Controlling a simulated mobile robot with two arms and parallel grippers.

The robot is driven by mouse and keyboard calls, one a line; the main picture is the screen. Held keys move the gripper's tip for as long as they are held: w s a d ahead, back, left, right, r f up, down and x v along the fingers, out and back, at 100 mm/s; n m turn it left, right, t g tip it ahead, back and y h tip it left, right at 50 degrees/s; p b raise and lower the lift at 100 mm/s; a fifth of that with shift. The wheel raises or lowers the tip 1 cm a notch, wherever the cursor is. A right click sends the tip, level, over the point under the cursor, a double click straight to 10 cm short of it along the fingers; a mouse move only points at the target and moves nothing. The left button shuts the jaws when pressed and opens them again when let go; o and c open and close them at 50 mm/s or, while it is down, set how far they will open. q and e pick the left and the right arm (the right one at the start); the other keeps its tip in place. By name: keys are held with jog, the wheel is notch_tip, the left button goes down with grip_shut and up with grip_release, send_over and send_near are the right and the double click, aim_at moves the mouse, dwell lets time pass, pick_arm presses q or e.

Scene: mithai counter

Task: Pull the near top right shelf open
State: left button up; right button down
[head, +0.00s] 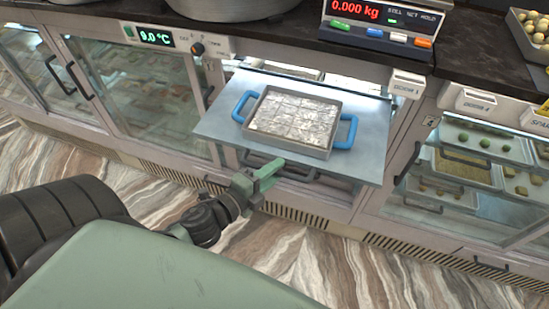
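A flat grey shelf (215,122) sticks out from the middle cabinet bay, over the floor. On it rests a metal tray (318,151) with blue side handles, holding a slab of silver-topped sweets (293,118). A dark bar handle (297,172) shows at the shelf's front edge, partly hidden. My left gripper (268,174), with green fingers, is at this front edge, beside or around the handle. I cannot tell whether its fingers are closed on it. My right gripper is not in view.
A closed glass door (140,90) with a dark handle stands left of the bay. Another glass-fronted bay to the right holds trays of sweets (465,168). A scale (385,22) and a large pan (225,8) stand on the counter. The striped floor in front is clear.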

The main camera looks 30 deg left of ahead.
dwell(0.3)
pick_arm(q)
jog(key=b+v, duration=0.2)
jog(key=v, duration=0.6)
jog(key=shift+b, duration=0.35)
jog(key=shift+w, duration=0.15)
jog(key=s+a+f+n+g+y, duration=0.1)
jog(key=s+a+f+n+g, duration=0.15)
jog(key=f, duration=0.85)
jog(key=s+a+f+n+g+y+b, duration=0.15)
jog(key=f+n, duration=0.25)
jog(key=f, duration=0.6)
jog(key=s+a+f+n+g+p, duration=0.1)
jog(key=s+f+n+g, duration=0.15)
jog(key=f, duration=0.85)
jog(key=s+d+f+n+g, duration=0.3)
jog(key=s+f+g, duration=0.1)
jog(key=s+f, duration=0.6)
jog(key=s+d+f+n+g+b, duration=0.1)
jog(key=s+d+f+n+g, duration=0.3)
jog(key=s+f, duration=0.6)
notch_tip(320, 180, down, 3)
jog(key=shift+s+d+r+n, duration=0.1)
jog(key=shift+s+d+n, duration=0.15)
jog(key=shift+s+n, duration=0.05)
